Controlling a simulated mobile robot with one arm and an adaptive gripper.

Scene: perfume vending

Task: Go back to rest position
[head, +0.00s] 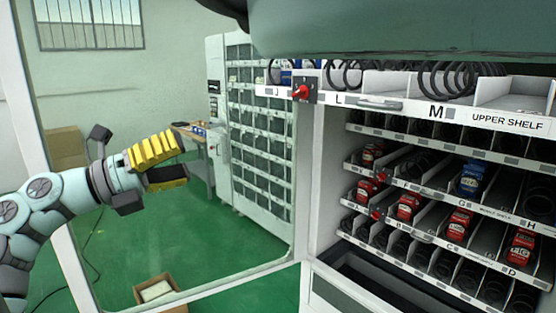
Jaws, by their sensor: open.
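My gripper (182,160) is at the left, with its yellow-padded fingers spread apart and pointing right. Nothing is between the fingers. It is in the air in front of the open glass door, well to the left of the vending machine shelves and apart from them. The pale arm links behind it reach in from the left edge.
The vending machine's upper shelf (505,122) is at the upper right. Lower shelves hold red items (459,224) and a blue item (470,179). The door's white frame (40,115) stands behind my arm. A cardboard box (160,291) sits on the green floor.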

